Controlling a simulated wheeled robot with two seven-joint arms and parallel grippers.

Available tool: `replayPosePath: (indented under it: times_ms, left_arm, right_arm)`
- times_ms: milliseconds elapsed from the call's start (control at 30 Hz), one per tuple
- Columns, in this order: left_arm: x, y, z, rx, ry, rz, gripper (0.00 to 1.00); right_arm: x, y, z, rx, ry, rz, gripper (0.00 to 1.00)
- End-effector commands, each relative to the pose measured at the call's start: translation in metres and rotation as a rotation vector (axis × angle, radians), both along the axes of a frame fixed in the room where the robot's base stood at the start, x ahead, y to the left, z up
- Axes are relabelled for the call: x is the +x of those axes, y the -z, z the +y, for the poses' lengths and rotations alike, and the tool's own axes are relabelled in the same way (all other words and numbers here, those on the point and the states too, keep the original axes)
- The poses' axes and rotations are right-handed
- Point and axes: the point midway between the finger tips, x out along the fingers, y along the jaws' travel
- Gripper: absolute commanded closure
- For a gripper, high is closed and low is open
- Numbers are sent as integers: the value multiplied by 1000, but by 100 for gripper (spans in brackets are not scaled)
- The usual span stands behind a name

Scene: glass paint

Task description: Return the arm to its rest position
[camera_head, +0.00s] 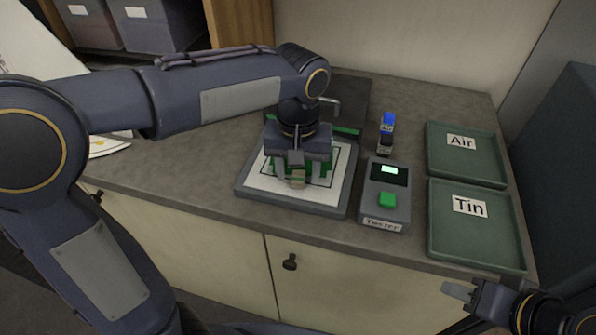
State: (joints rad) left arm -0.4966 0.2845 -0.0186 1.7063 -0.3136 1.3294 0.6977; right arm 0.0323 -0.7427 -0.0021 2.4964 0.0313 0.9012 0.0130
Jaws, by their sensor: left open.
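My left arm reaches in from the left. Its gripper (298,183) points down over a grey-framed board (335,200) with a white sheet on it. This gripper is open, and a small tan piece shows near its fingertips; I cannot tell whether they touch it. Green parts show behind and beside the fingers, partly hidden by the gripper. My right gripper (460,291) is at the bottom right, in front of the counter, away from the objects. I cannot tell how far its fingers are apart.
A grey tester (371,212) with a green button stands right of the board. A small blue and black item (386,134) is behind it. Green trays labelled Air (475,172) and Tin (452,236) lie at the right. A dark panel with a metal tap-like part is at the back.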

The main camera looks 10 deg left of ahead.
Motion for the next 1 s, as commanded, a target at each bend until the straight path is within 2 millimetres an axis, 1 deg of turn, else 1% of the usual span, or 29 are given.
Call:
replayPosePath:
  times_ms: [100, 300, 433, 600, 667, 767, 833, 900, 967, 1000]
  left_arm:
    - [0, -22, -1, -3, 1, -6, 52]
    - [0, -54, -1, -3, 1, -4, 52]
    - [0, -65, 0, -2, 1, -1, 52]
    - [-1, -69, 0, -2, 1, -1, 52]
    - [-2, -68, 4, -11, 0, -3, 52]
    - [-13, -66, 21, -51, 1, -20, 52]
    - [-27, -62, 40, -103, 4, -47, 52]
    - [-47, -55, 61, -164, 7, -88, 52]
    - [-67, -46, 76, -215, 7, -134, 52]
    - [-80, -39, 84, -245, 7, -170, 52]
  right_arm:
    - [0, -1, 0, 0, 0, 0, 64]
    - [0, -3, 0, 0, 0, 0, 64]
    - [0, -3, 0, 0, 0, 0, 64]
    - [0, -3, 0, 0, 0, 0, 64]
    - [0, -3, 0, 0, 0, 0, 64]
    - [0, -3, 0, 0, 0, 0, 64]
    - [0, -3, 0, 0, 0, 0, 64]
    - [0, -3, 0, 0, 0, 0, 64]
    - [0, -3, 0, 0, 0, 0, 64]
    - [0, -3, 0, 0, 0, 0, 64]
